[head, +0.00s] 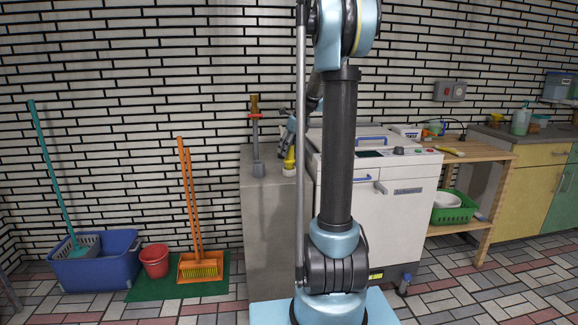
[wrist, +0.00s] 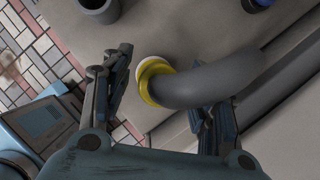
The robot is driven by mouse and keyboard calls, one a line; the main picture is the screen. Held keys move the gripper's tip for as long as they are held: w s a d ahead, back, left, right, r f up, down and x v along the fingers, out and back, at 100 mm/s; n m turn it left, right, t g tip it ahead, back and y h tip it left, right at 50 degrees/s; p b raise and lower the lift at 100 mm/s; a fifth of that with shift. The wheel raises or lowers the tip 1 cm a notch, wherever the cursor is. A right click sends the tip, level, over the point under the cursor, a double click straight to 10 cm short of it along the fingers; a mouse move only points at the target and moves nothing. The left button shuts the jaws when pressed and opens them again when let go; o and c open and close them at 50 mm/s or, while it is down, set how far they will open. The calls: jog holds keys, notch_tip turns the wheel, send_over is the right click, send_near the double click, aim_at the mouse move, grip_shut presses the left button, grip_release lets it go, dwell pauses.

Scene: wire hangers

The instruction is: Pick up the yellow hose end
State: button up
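The yellow hose end (wrist: 150,82) is a yellow collar with a pale rim on a thick grey hose (wrist: 210,82) in the wrist view. It lies over a grey surface, and the hose runs off to the upper right. In the head view the yellow hose end (head: 289,160) shows small at the right edge of the grey block (head: 270,217), beside my arm. My gripper (wrist: 172,80) is open, its fingers spread to the left and right of the yellow collar and hose in the picture. I cannot tell whether either finger touches them.
A dark grey cup-like holder (wrist: 98,8) stands near the hose in the wrist view. A red and brass fitting (head: 255,125) rises above the block. A white machine (head: 400,200) stands right of the block. A blue tub (head: 95,265) and orange broom (head: 196,225) stand left.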

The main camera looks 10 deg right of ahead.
grip_shut()
jog(key=shift+r, duration=0.1)
